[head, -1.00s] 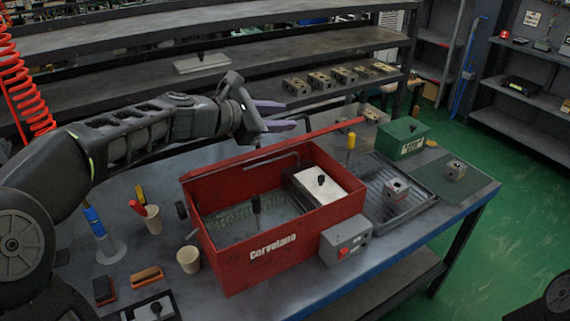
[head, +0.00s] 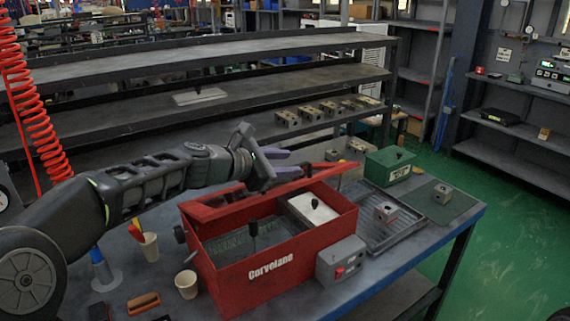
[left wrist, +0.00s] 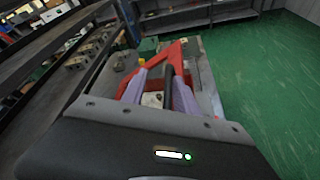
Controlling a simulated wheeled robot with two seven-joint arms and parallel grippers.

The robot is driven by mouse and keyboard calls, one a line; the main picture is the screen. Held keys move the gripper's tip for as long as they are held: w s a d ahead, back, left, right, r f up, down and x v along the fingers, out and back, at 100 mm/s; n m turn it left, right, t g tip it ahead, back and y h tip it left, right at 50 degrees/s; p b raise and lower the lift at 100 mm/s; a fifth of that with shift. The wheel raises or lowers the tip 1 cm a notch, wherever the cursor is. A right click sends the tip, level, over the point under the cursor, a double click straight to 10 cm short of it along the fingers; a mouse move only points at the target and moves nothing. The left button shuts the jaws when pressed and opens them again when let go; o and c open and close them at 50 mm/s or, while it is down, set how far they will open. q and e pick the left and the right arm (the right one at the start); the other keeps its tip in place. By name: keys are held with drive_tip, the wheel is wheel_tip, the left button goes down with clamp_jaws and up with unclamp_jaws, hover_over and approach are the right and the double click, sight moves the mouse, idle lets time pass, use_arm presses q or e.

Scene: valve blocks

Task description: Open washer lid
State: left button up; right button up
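The washer is a red open-topped box (head: 266,285) marked "Corvelano" on the table. Its red lid (head: 225,203) runs along the back edge, seen at a shallow angle. The box interior shows, so the lid does not cover it fully; its exact angle is hard to tell. My left gripper (head: 283,163) is at the lid's far side, its two purple fingers apart. In the left wrist view the fingers (left wrist: 160,92) lie by red lid edges (left wrist: 183,52), with a dark bar (left wrist: 168,74) between them. Contact is unclear. My right gripper is not in view.
A grey control box (head: 341,260) is on the washer's front. Right of it are a ribbed tray (head: 405,226) with a valve block (head: 386,211) and a green box (head: 389,165). Cups (head: 187,285) stand at left. Shelves (head: 230,90) rise behind.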

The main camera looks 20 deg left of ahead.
use_arm(q)
drive_tip(key=shift+v, duration=4.45)
